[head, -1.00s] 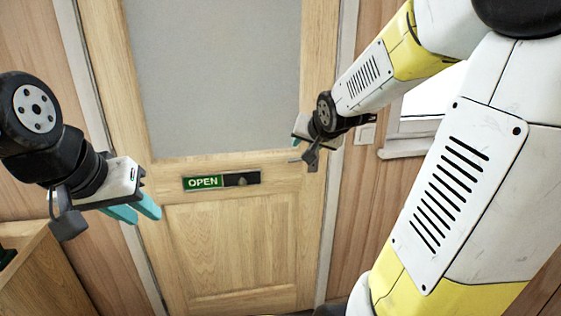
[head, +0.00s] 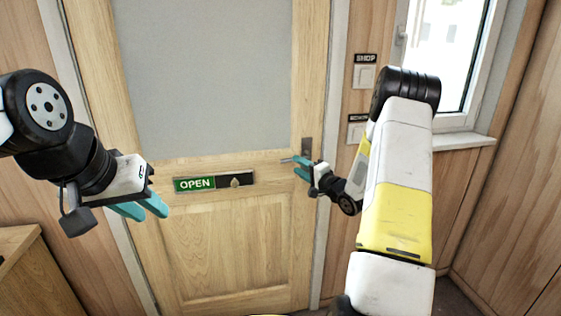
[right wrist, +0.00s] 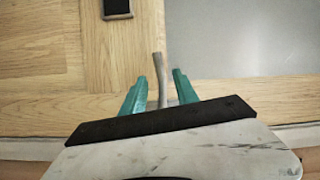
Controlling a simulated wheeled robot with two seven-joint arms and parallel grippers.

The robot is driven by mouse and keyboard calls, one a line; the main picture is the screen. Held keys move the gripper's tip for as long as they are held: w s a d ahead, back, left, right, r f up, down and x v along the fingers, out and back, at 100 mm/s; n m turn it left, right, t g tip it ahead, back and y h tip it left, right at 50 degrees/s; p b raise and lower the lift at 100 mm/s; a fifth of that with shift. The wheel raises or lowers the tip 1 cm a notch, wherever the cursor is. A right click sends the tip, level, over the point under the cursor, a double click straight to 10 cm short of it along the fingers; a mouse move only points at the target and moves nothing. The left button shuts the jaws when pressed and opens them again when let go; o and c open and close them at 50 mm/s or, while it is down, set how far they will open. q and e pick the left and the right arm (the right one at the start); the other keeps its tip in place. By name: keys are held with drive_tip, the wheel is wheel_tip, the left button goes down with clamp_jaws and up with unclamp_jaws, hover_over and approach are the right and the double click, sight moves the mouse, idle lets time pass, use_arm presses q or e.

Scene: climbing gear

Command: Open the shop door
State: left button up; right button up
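The shop door (head: 240,238) is light wood with a large grey pane, and it stands closed in its frame. Its metal lever handle (head: 288,160) is on the right side of the door, on a dark plate. My right gripper (head: 301,167) is at the handle with teal fingers apart. In the right wrist view the handle (right wrist: 158,70) runs between the two open fingers (right wrist: 157,88), with gaps on both sides. My left gripper (head: 146,208) hangs at the left in front of the door, its teal fingers apart and empty.
A green and black OPEN sign (head: 214,182) is on the door's middle rail. Switches (head: 364,76) are on the wall right of the door, beside a window (head: 445,50). A wooden cabinet (head: 20,265) stands at lower left.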

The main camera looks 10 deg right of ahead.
sight(289, 160)
drive_tip(key=x, duration=0.6)
clamp_jaws()
idle(1.3)
